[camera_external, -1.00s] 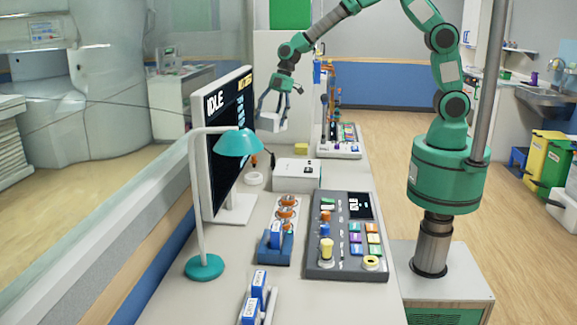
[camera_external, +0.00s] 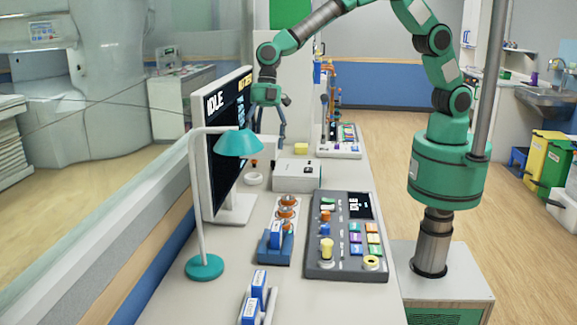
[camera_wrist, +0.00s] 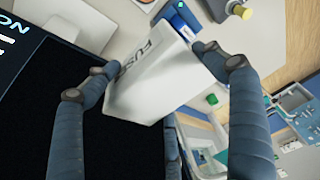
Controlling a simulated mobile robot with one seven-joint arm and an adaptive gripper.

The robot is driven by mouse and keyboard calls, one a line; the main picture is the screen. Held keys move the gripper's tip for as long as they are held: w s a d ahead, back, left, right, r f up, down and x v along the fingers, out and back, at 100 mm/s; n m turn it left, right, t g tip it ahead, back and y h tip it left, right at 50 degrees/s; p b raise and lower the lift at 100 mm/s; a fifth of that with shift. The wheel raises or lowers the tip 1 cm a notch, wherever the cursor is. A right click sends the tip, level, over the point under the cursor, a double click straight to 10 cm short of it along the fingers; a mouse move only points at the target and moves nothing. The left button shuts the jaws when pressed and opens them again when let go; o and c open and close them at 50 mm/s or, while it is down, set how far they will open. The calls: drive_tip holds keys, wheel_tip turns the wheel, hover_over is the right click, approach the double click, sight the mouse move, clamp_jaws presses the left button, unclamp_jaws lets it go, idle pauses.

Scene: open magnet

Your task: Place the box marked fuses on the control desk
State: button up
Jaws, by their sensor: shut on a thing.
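The white box marked FUSES (camera_wrist: 150,75) is between the two fingers of my gripper (camera_wrist: 150,62) in the wrist view, tilted, with its lettering partly visible. My gripper is shut on it. In the external view my gripper (camera_external: 268,128) hangs over the far part of the control desk (camera_external: 335,300), beside the monitor.
The monitor (camera_external: 228,120) stands close on the left of my gripper, with a teal lamp (camera_external: 238,143) in front.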

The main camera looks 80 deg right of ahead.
drive_tip(key=s+a+f+n, duration=0.1)
drive_tip(key=s+a+f, duration=0.2)
drive_tip(key=a, duration=0.4)
drive_tip(key=s+a+f+n+g, duration=0.1)
drive_tip(key=s+a+f, duration=0.15)
drive_tip(key=a, duration=0.55)
drive_tip(key=s+a+f+n, duration=0.1)
drive_tip(key=s+a+f, duration=0.15)
drive_tip(key=a, duration=0.45)
drive_tip(key=s+a+f+n, duration=0.1)
drive_tip(key=s+a+f, duration=0.4)
drive_tip(key=s+a, duration=0.3)
drive_tip(key=s+a+f+n+p, duration=0.1)
drive_tip(key=s+a+f, duration=0.4)
drive_tip(key=a, duration=0.5)
drive_tip(key=s, duration=0.2)
drive_tip(key=shift+s+g, duration=0.35)
drive_tip(key=shift+g, duration=0.05)
drive_tip(key=shift+f, duration=0.15)
drive_tip(key=shift+f, duration=3.05)
drive_tip(key=shift+f, duration=1.9)
drive_tip(key=o, duration=1.3)
drive_tip(key=shift+c, duration=0.2)
